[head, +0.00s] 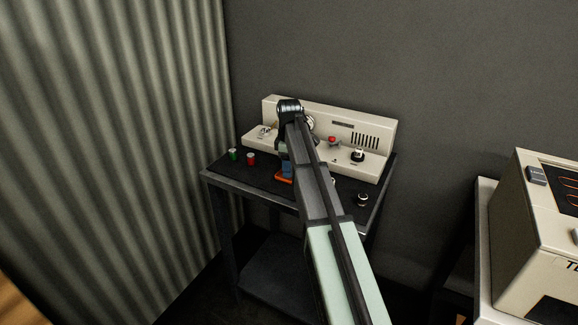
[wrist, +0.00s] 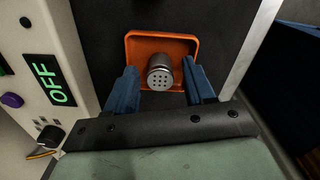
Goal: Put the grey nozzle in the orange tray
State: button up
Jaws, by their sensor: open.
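The grey nozzle (wrist: 160,76), a short metal cylinder with several holes in its end face, shows in the wrist view. It appears within the outline of the orange tray (wrist: 137,45); whether it rests on the tray floor is hard to tell. My gripper (wrist: 159,66) is open, with one blue finger on each side of the nozzle and a small gap visible on both sides. In the head view, the front edge of the orange tray (head: 284,181) shows just below my gripper (head: 287,170). My arm hides much of the tray there, and the nozzle cannot be made out.
A green can (head: 233,154) and a red can (head: 251,159) stand left. A small round part (head: 362,199) lies right. The OFF display (wrist: 50,82) is close left.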

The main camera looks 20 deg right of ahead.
jog(key=shift+r, duration=0.1)
notch_tip(320, 180, up, 12)
dwell(0.6)
